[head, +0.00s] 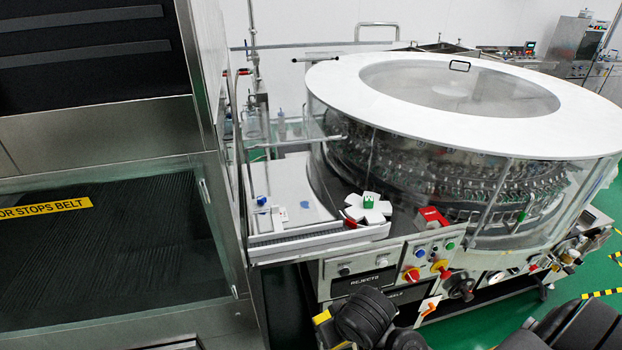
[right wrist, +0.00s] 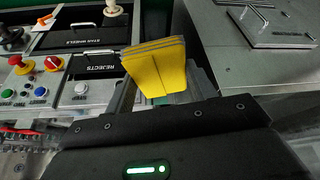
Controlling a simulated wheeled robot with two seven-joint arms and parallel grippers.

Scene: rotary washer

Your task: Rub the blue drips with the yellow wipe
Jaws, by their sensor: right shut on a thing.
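The yellow wipe (right wrist: 157,72) is a folded yellow pad with grey edges, in the middle of the right wrist view. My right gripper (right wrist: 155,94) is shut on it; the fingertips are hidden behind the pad. In the head view a small yellow part of the wipe (head: 322,317) shows beside my black right wrist, low in front of the machine's control panel. I cannot make out the blue drips with certainty. A small blue patch (head: 305,204) shows on the white infeed deck (head: 290,222), too small to identify. My left gripper is not in view.
The round washer (head: 340,82) with clear guards fills the right. A white star wheel (head: 368,208) stands at its infeed, near a blue-topped item (head: 262,200). The control panel (head: 400,262) has projecting knobs. A steel-framed conveyor cabinet (head: 100,140) blocks the left.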

